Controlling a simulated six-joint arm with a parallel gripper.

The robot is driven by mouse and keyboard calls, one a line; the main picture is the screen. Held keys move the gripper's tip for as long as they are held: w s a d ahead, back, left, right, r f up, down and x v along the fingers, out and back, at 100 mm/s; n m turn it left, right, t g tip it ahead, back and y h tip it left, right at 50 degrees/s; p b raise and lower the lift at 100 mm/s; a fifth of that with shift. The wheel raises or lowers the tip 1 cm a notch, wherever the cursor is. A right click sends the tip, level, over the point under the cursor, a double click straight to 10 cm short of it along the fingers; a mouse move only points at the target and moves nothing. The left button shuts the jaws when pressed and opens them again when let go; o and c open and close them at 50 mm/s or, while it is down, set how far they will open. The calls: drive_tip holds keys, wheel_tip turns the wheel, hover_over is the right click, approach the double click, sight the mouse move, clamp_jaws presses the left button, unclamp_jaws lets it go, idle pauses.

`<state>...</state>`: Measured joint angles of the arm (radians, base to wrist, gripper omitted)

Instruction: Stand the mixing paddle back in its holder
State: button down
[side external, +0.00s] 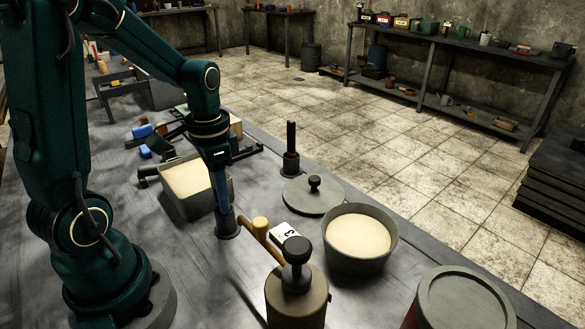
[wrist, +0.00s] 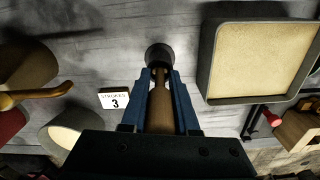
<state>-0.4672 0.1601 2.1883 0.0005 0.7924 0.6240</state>
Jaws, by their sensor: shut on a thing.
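In the wrist view my gripper (wrist: 160,88) is shut on the brown mixing paddle (wrist: 160,110), which lies lengthwise between the blue fingers. In the side view my gripper (side external: 222,198) points down at the table, and its fingers hide most of the paddle. A dark round cup, apparently the holder (side external: 228,228), stands directly below the fingertips. In the wrist view the holder (wrist: 159,53) lies just beyond the fingertips, in line with the paddle. I cannot tell whether the paddle's end is inside it or only above it.
A square sand box (side external: 170,201) stands close left of the holder. A canister (side external: 296,295) with a wooden lever (side external: 262,240), a card marked 3 (side external: 286,236) and a round sand tub (side external: 360,264) stand to the right. A lid (side external: 325,199) and upright black post (side external: 291,137) are behind.

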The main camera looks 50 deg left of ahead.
drive_tip(key=shift+f, duration=0.15)
drive_tip(key=c, duration=0.7)
unclamp_jaws()
wheel_tip(320, 180, up, 12)
drive_tip(key=shift+r, duration=0.15)
drive_tip(key=shift+s+d+r, duration=0.1)
drive_tip(key=shift+d, duration=0.2)
drive_tip(key=s+d+f+t, duration=0.1)
drive_tip(key=d+t, duration=0.1)
drive_tip(key=d, duration=0.1)
drive_tip(key=s+d+n+t, duration=0.1)
drive_tip(key=s+d, duration=0.1)
drive_tip(key=d, duration=0.1)
drive_tip(key=s+d+f+t, duration=0.1)
drive_tip(key=s+d+t, duration=0.1)
drive_tip(key=d, duration=0.1)
drive_tip(key=shift+d+f+n+t, duration=0.25)
drive_tip(key=shift+f+n+t, duration=0.05)
drive_tip(key=shift+f+n, duration=0.1)
